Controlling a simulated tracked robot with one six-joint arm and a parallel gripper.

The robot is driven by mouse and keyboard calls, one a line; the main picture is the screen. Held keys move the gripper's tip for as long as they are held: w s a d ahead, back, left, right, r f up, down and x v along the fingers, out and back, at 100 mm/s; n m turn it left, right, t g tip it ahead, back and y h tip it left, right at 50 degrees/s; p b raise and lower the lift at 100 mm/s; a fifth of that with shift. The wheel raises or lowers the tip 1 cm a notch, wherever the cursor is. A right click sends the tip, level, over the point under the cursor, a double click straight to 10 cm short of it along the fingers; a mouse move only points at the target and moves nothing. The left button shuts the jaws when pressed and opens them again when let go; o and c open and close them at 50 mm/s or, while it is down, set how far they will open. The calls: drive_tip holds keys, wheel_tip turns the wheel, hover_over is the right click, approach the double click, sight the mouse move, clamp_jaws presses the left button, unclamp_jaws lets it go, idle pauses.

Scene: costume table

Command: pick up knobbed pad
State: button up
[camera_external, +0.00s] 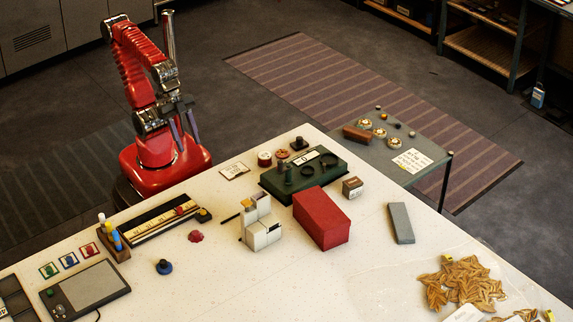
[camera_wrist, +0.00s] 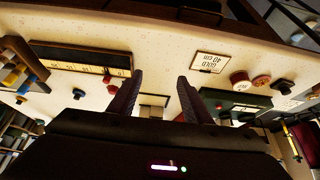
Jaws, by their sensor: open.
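The knobbed pad cannot be told for certain. A black pad with a knob (camera_external: 299,144) stands at the table's back edge, beside the green box; a similar dark knobbed piece (camera_wrist: 284,87) shows at the right of the wrist view. A blue round piece with a dark knob (camera_external: 164,267) sits nearer the front left. My gripper (camera_external: 187,124) is raised behind the table's back left edge, apart from all these pieces. In the wrist view my gripper's two fingers (camera_wrist: 160,82) are spread with nothing between them.
A green box (camera_external: 268,184), red block (camera_external: 322,228) and white blocks (camera_external: 261,233) stand mid-table. A long dark tray (camera_external: 153,226) and pen holder (camera_external: 115,248) lie left. A small card (camera_external: 234,170) lies near the back edge. Clear white surface lies at the front middle.

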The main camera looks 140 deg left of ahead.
drive_tip(key=shift+c, duration=0.3)
idle(0.4)
drive_tip(key=m+g+y, duration=1)
drive_tip(key=m+y, duration=0.3)
drive_tip(key=m, duration=0.2)
approach(298, 139)
drive_tip(key=v, duration=0.3)
drive_tip(key=shift+a+r, duration=0.1)
drive_tip(key=shift+r, duration=0.1)
drive_tip(key=shift+s, duration=0.1)
drive_tip(key=x, duration=0.8)
drive_tip(key=shift+a+f, duration=0.2)
drive_tip(key=shift+a, duration=0.05)
drive_tip(key=shift+x, duration=2.6)
drive_tip(key=shift+f, duration=0.1)
